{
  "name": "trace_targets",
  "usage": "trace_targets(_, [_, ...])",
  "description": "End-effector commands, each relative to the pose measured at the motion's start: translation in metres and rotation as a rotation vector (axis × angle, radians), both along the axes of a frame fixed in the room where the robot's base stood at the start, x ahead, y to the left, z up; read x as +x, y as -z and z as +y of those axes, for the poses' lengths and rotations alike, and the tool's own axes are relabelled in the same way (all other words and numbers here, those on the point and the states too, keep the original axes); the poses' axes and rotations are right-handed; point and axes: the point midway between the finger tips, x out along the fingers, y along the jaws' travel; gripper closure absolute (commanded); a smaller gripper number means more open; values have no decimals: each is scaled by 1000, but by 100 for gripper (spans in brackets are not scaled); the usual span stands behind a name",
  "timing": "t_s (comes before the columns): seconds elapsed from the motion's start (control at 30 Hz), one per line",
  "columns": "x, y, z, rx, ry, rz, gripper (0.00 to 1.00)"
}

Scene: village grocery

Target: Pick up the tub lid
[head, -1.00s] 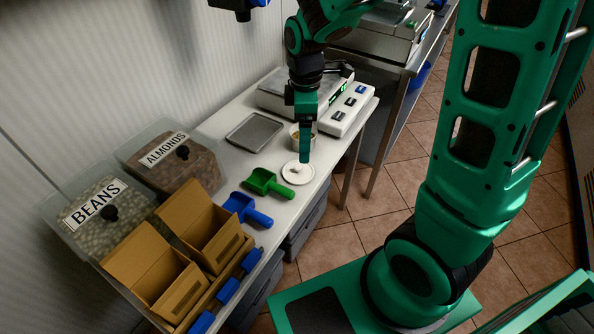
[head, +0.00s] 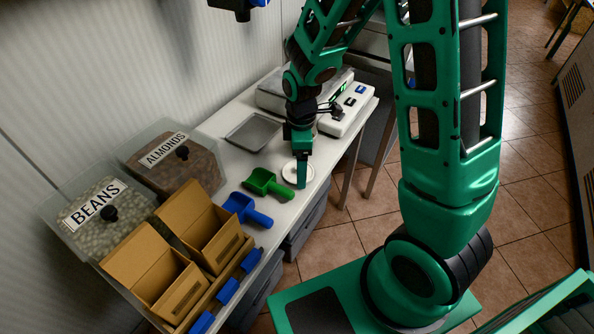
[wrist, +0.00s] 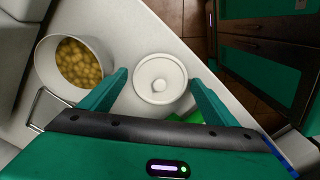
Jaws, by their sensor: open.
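The tub lid (head: 291,173) is a round white disc with a small raised knob in its middle. It lies flat on the white counter near its front edge. In the wrist view the lid (wrist: 160,79) shows whole, ahead of and between my two fingertips. My gripper (head: 301,184) is open and points down over the lid in the head view, covering part of it. In the wrist view my gripper (wrist: 158,78) has one green finger on each side of the lid, with nothing held. I cannot tell the exact height of the fingertips above the lid.
An open white tub (wrist: 74,64) of yellowish pieces stands left of the lid in the wrist view. A green scoop (head: 267,183), a blue scoop (head: 245,209), a grey tray (head: 254,132) and a scale (head: 345,111) are nearby. Bins and cardboard boxes (head: 205,231) fill the near counter.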

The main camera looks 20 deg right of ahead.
Motion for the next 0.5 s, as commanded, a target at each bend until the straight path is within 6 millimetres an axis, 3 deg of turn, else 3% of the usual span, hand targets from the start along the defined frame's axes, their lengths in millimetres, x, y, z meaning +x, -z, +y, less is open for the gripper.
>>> trace_targets(0.3, [0,5,0,0,0,0,18])
trace_targets(0.43, [0,5,0,0,0,0,48])
trace_targets(0.5, [0,5,0,0,0,0,48])
